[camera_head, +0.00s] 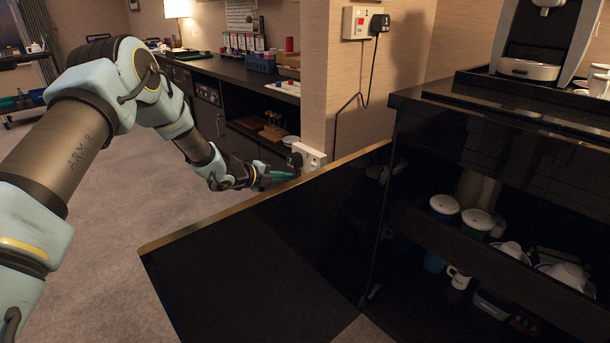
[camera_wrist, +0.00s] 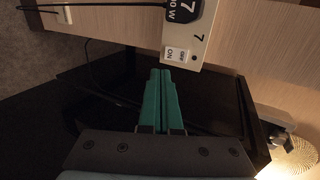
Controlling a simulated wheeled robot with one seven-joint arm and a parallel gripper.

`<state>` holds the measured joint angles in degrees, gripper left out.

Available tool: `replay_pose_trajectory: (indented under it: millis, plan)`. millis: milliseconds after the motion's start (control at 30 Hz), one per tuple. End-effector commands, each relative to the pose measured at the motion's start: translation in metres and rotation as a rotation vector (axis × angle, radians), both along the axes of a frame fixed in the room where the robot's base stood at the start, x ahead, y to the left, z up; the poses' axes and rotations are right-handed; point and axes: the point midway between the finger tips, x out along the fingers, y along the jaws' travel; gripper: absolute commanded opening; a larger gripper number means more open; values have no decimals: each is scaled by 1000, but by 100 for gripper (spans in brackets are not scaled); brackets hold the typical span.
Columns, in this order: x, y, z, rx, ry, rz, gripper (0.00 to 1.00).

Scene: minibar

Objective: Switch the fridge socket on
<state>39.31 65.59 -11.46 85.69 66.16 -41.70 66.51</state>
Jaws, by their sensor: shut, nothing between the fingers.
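A white wall socket (camera_head: 312,155) with a dark plug (camera_head: 295,160) sits low at the end of the wall. In the wrist view the socket plate (camera_wrist: 203,42) carries a "7", the black plug (camera_wrist: 186,8) and a white switch (camera_wrist: 175,54) marked "ON". I cannot tell which way the switch is set. My gripper (camera_head: 283,175) has green fingers, shut and empty, close to this socket. In the wrist view my gripper's fingertips (camera_wrist: 160,72) lie just below the switch; contact cannot be told. The fridge is not clearly identifiable.
Another socket (camera_head: 357,22), with a red mark and a black plug (camera_head: 380,23), is higher on the wall. A black cabinet panel (camera_head: 262,235) with a gold edge stands in front. A cabinet with cups (camera_head: 444,205) is at right. A dark counter (camera_head: 245,75) runs behind.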

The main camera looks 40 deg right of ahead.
Motion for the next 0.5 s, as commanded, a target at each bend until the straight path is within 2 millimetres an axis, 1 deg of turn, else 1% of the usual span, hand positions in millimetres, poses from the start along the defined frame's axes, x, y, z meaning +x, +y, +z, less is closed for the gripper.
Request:
replay_pose_trajectory:
  millis: [33,200,300,400,500]
  plan:
    - [-2,-11,-5,-1,1,-3,0]
    - [-4,-42,-19,-1,0,-2,0]
    - [-4,-59,-20,-2,0,-1,0]
    - [-5,-71,-22,-1,0,-1,0]
    - [-5,-79,-23,-1,0,-1,0]
